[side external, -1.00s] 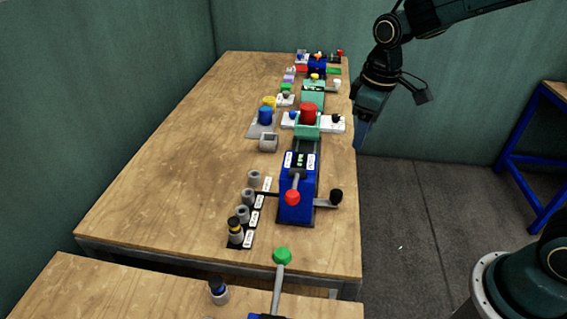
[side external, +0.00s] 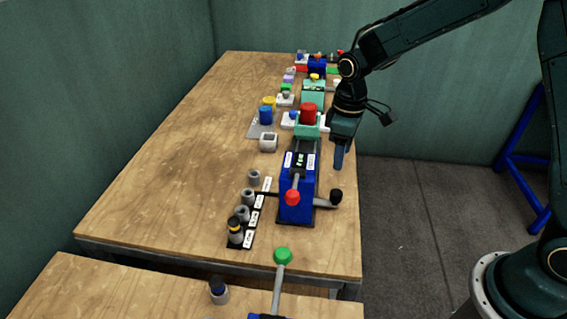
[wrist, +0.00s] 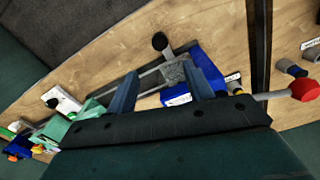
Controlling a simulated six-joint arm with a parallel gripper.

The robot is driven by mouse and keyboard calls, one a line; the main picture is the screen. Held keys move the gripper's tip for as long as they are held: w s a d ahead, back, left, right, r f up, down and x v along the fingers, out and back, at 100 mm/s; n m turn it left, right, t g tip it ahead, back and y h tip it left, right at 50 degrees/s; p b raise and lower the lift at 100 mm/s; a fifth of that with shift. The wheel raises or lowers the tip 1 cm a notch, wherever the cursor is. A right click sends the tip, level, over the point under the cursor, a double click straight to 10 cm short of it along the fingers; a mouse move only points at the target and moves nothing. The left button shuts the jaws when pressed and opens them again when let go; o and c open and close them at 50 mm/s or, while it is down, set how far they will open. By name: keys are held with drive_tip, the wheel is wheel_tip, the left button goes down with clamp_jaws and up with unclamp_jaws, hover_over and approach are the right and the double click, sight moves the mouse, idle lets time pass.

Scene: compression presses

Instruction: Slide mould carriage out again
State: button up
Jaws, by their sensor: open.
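The blue press (side external: 297,195) stands near the table's right edge, with a red-knobbed lever (side external: 292,197) on top. A black knob (side external: 336,196) on a grey arm sticks out at its right side. In the wrist view the black knob (wrist: 160,41) is on a rod joined to a grey block (wrist: 173,73), which looks like the mould carriage, beside the blue press (wrist: 207,68). My gripper (side external: 339,165) points down above the table's right edge, behind the black knob. In the wrist view my open gripper (wrist: 166,84) has the grey block in line between its fingers; contact cannot be told.
Rails (side external: 305,150) run from the blue press back to a green press (side external: 308,128) with a red cylinder (side external: 309,111). Grey cups (side external: 242,213) stand on labelled places left of the press. A green-knobbed lever (side external: 282,257) rises in front.

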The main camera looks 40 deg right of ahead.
sight(336, 192)
wheel_tip(336, 192, down, 12)
drive_tip(key=shift+f, duration=0.15)
idle(0.5)
drive_tip(key=shift+c, duration=0.2)
clamp_jaws()
